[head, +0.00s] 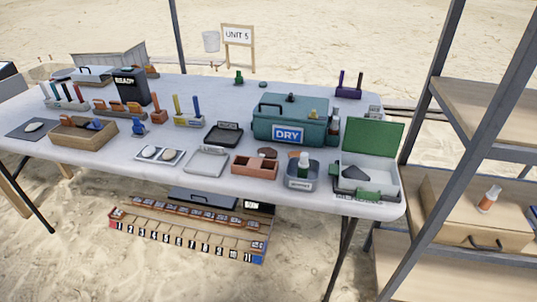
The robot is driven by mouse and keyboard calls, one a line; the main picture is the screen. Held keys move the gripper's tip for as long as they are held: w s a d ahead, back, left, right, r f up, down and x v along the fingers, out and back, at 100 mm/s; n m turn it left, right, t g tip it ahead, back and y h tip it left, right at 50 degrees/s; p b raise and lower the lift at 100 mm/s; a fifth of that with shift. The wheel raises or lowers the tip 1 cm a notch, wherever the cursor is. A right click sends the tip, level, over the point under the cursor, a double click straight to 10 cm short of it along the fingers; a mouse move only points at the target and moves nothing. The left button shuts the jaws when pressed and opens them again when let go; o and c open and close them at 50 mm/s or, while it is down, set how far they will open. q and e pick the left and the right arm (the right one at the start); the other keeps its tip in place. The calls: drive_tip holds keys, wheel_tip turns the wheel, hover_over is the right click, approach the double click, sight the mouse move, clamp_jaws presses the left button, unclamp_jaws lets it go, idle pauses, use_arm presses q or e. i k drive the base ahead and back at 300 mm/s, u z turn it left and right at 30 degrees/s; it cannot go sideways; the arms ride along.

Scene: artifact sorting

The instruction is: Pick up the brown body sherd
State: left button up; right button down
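A small flat brown piece (267,152), which looks like the brown body sherd, lies on the white table (110,157) just behind a terracotta two-part tray (255,166). It is small in the picture, so its exact shape is hard to tell. A pale tray (160,162) to the left holds two rounded pieces, one whitish (149,152) and one brownish grey (172,155). A dark angular piece (355,173) sits in an open green-lidded box (372,143) at the right. Neither of my grippers shows in the head view.
A teal DRY box (289,121) stands behind the brown piece. A grey tub (300,177) with a bottle is at its right, an empty pale tray (206,162) at its left. A metal shelf rack (430,120) rises beyond the table's right end. A numbered rack (185,238) lies below.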

sight(267, 153)
drive_tip(key=z, duration=1.2)
drive_tip(key=i, duration=0.7)
drive_tip(key=u, duration=1.05)
